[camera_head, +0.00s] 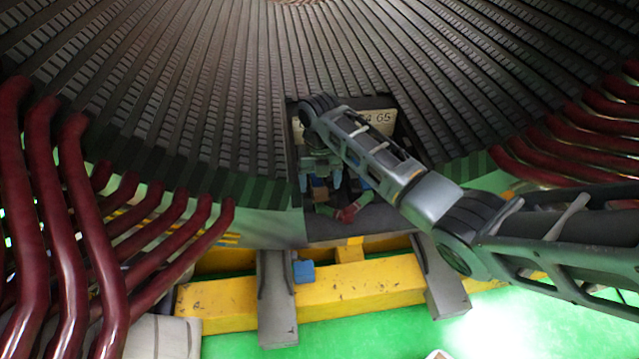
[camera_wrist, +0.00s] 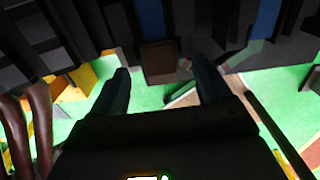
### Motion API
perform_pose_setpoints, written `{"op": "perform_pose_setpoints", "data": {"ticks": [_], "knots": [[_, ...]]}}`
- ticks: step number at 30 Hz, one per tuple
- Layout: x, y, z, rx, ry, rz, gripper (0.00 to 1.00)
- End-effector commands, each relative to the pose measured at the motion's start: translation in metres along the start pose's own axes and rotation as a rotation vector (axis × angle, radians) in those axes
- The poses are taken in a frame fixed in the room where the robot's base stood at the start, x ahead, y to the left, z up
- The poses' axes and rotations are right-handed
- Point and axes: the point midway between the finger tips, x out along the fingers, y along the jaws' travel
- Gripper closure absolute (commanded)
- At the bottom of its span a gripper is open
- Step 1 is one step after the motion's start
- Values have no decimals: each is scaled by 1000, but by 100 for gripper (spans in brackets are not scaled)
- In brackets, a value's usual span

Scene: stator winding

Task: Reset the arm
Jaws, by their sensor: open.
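My arm reaches in from the right in the head view, and its far end bends down in front of the opening at the stator's middle. My gripper (camera_head: 320,178) hangs there, pointing down, small and partly shaded. In the wrist view my gripper (camera_wrist: 160,80) shows two dark fingers set wide apart. It is open, and I see nothing held between the fingers. A brown block (camera_wrist: 158,58) and dark stator parts lie beyond the fingertips. I cannot tell how far they are from the fingers.
The ribbed grey stator (camera_head: 220,90) fills the top. Dark red bars (camera_head: 95,220) stand at left, with more red bars (camera_head: 580,135) at right. A yellow beam (camera_head: 350,290) with grey supports (camera_head: 275,310) crosses below. A small blue block (camera_head: 304,271) sits by it. Green floor (camera_head: 380,335) is open in front.

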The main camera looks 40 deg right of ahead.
Motion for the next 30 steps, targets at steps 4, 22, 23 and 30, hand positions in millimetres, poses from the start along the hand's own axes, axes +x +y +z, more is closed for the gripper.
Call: {"op": "perform_pose_setpoints", "data": {"ticks": [4,22,23,30], "knots": [[-29,1,2,-1,-6,2,22],[-59,5,-2,5,-9,11,22],[-56,8,-4,14,-12,19,22],[-16,77,-61,242,-67,216,22]]}}
